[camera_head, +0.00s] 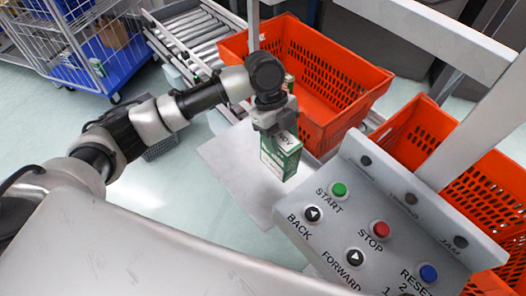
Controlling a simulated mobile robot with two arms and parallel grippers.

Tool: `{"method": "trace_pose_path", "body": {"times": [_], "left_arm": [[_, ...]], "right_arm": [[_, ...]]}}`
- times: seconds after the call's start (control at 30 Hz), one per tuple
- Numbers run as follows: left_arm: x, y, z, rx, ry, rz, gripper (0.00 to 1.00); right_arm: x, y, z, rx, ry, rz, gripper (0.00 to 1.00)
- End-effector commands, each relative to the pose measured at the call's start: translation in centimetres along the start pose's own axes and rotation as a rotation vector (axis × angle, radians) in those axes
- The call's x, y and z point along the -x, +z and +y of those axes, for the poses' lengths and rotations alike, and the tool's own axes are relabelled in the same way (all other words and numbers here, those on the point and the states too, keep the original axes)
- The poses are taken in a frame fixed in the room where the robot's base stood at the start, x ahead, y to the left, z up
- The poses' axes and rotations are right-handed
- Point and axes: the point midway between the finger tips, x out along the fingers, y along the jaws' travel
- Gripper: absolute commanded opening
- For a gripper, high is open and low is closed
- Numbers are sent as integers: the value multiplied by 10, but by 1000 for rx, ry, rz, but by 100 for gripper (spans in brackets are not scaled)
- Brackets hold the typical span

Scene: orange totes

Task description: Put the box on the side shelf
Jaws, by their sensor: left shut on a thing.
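A green and white box (281,156) hangs upright from my left gripper (275,122), which is shut on its upper part. The gripper covers part of the box's top. The box is held over a flat grey surface (232,168), in front of the orange tote; I cannot tell how high above it. This grey surface may be the side shelf, but I cannot be sure. My right gripper is not in view.
An orange tote (246,48) stands behind the box, and another orange tote (491,187) is at the right. A control panel (335,215) with buttons is close at the front right. A roller conveyor (193,38) and a wire cart (75,45) are at the back left.

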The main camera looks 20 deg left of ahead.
Motion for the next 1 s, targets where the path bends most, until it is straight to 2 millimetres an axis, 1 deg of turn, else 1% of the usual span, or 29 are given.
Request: {"method": "trace_pose_path", "body": {"times": [0.03,0.1,0.27,0.37,0.43,0.63,0.97,1.0], "left_arm": [[-2,8,9,4,0,0,2],[-6,17,19,3,0,0,2],[-11,29,30,0,-2,0,2],[-16,31,32,1,-2,1,2],[-22,34,32,1,-1,2,2],[-48,44,32,0,-2,1,2],[-52,46,32,0,-3,0,2],[-53,47,32,0,-2,-1,52]], "right_arm": [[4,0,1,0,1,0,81],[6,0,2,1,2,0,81],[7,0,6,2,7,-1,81],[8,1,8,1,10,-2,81],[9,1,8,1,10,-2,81],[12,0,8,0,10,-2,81],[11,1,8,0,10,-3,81],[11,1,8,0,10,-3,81]]}}
